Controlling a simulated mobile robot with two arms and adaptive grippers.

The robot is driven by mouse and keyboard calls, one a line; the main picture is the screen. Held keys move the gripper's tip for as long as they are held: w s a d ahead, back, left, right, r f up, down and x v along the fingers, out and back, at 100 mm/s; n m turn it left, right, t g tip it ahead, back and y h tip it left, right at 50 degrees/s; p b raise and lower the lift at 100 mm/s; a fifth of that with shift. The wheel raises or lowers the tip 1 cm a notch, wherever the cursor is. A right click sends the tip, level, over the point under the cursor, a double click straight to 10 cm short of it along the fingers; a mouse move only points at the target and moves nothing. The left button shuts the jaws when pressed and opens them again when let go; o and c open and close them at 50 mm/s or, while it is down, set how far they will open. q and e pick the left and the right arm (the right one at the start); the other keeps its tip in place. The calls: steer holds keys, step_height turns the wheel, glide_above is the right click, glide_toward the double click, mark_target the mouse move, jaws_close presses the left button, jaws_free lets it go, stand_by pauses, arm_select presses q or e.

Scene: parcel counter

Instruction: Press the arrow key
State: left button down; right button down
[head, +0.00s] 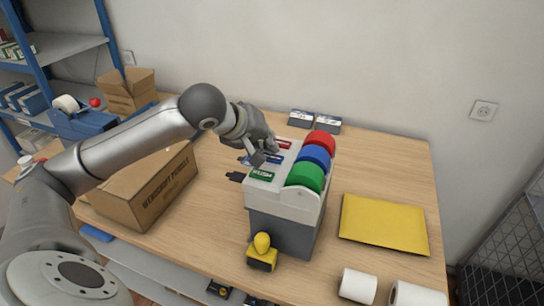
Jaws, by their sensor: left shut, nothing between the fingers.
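A light grey and dark grey machine (283,222) stands on the wooden table. It carries three large round parts in a row: red (320,139), blue (315,157) and green (305,176). Beside them on its sloping top are a red label or key (283,144), a blue one (273,158) and a green one (261,175). I cannot make out an arrow on any of them. My left gripper (259,157) is shut and empty, at the machine's left edge close to the blue one. I cannot tell if it touches. My right gripper is not in view.
A cardboard box (150,194) lies left of the machine, partly behind my arm. A yellow envelope (384,224) lies to the right, with white rolls (358,285) at the front. A yellow-and-black object (262,254) stands before the machine. An open carton (126,92) is at the back left.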

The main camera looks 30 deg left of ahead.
mark_target(268, 155)
arm_select(q)
steer(key=shift+r, duration=0.15)
step_height(268, 155, up, 6)
steer(key=p, duration=0.3)
steer(key=shift+p, duration=0.4)
stand_by(0.4)
